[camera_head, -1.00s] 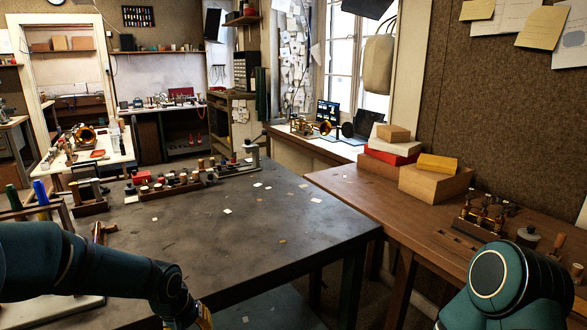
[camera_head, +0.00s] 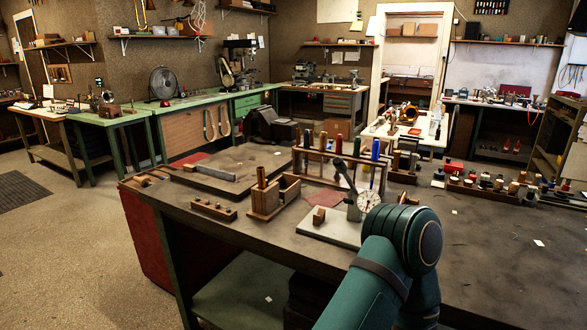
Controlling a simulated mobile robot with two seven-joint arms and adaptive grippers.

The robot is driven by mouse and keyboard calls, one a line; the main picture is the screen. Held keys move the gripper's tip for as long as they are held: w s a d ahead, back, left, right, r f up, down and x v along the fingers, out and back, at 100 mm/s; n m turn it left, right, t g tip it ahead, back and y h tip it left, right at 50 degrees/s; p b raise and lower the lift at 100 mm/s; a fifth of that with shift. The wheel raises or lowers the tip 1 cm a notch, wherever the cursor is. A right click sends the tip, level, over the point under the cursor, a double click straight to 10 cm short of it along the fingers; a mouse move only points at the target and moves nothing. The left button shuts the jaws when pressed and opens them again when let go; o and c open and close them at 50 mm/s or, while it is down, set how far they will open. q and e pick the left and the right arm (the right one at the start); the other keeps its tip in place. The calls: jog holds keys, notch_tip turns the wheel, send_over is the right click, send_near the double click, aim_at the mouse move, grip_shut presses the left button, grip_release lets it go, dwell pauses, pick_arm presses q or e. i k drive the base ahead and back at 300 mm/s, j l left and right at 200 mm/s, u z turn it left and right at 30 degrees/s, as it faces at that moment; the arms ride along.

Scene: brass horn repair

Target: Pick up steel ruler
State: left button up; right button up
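I cannot make out a steel ruler for certain in the head view. The dark workbench (camera_head: 470,256) fills the lower right, crowded with tools along its left and far parts. A grey bar-like tool (camera_head: 210,172) lies on a flat board at the bench's left end; I cannot tell exactly what it is. One of my arms crosses the bench at the lower middle and covers part of it. Neither gripper shows in the frame.
A wooden holder (camera_head: 267,201), a drilled wooden block (camera_head: 213,209) and a dial gauge (camera_head: 367,201) on a pale base stand near the front edge. A rack with coloured handles (camera_head: 341,158) stands behind. Open floor (camera_head: 90,240) lies left; the bench's right part is mostly clear.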

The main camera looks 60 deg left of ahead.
aim_at(216, 172)
jog(key=u, duration=2.5)
jog(key=i+l+z, duration=0.15)
jog(key=l+z, duration=0.15)
jog(key=i+l+z, duration=0.15)
jog(key=l+z, duration=0.2)
jog(key=i+l+z, duration=0.3)
jog(key=u, duration=1.35)
jog(key=k, duration=0.25)
